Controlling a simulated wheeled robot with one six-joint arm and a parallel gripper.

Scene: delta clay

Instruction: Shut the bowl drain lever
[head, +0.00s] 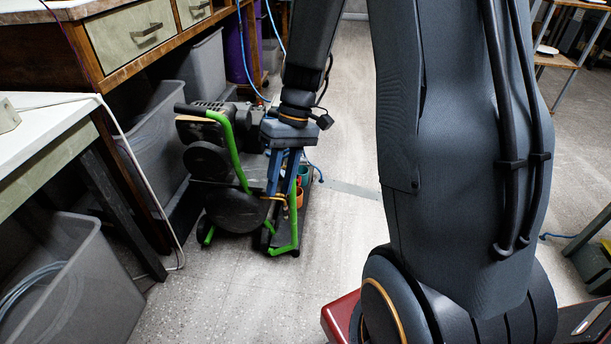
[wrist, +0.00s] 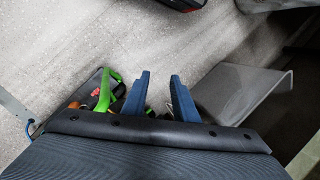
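A black wheeled machine (head: 212,162) with green tube handles stands on the floor left of centre in the head view. Small orange and teal parts (head: 300,178) show at its right side, beside my gripper. A small yellow part (head: 272,198) is near the fingertips. I cannot tell which part is the bowl drain lever. My gripper (head: 280,190) points down over the machine's right side. In the wrist view its two blue fingers (wrist: 158,78) are apart with nothing visible between them. A green tube (wrist: 105,92) and small coloured parts lie left of the fingers there.
A wooden bench with drawers (head: 150,30) and grey bins (head: 165,125) stand behind and left of the machine. A white-topped table (head: 40,125) and another grey bin (head: 75,285) are at the left. Blue hose and a pale cable run nearby. Floor (head: 335,150) right of the machine is clear.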

